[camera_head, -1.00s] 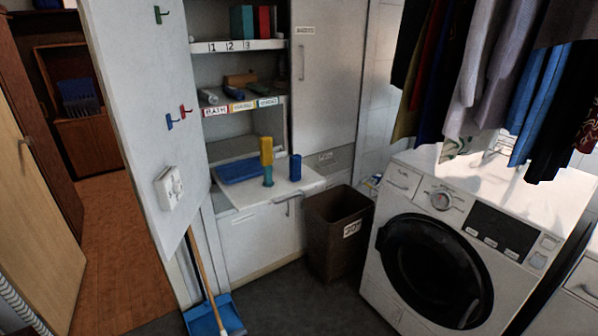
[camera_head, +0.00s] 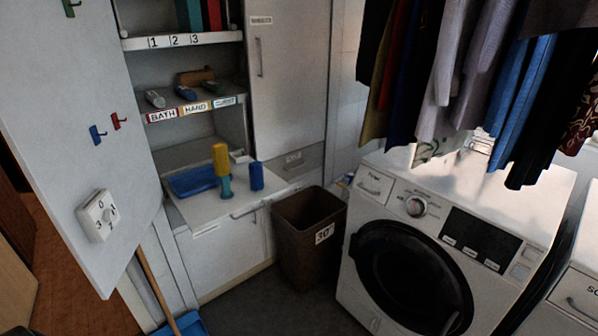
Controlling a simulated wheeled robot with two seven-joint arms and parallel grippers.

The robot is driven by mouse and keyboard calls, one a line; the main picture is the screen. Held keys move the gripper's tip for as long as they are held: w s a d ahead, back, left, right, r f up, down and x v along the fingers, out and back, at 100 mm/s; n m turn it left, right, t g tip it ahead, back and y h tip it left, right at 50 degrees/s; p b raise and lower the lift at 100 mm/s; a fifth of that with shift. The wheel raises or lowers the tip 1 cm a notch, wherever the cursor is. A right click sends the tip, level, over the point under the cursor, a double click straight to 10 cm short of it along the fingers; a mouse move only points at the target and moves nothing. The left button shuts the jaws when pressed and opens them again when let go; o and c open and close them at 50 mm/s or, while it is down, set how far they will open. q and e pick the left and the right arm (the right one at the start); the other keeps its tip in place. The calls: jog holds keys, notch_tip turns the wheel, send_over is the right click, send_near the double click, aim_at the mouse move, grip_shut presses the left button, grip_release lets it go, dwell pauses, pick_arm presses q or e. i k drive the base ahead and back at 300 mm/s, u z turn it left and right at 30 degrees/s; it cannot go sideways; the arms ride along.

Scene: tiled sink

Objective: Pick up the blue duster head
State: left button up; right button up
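A blue upright block (camera_head: 256,176), which looks like the blue duster head, stands on the white pull-out surface (camera_head: 208,209) of the cabinet. Just left of it a yellow head (camera_head: 220,158) sits upright on a teal handle (camera_head: 226,187). The two stand apart with a small gap. A flat blue tray (camera_head: 192,181) lies to their left. Neither of my grippers is in view.
An open white door (camera_head: 90,130) with hooks and a dial stands at left. A brown bin (camera_head: 308,232) stands below the surface at right, beside the washing machine (camera_head: 425,260). Clothes (camera_head: 450,80) hang above it. Shelves (camera_head: 190,105) hold small items.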

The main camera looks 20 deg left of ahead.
aim_at(255, 170)
jog(key=z, duration=0.15)
jog(key=i, duration=1)
jog(key=u, duration=0.45)
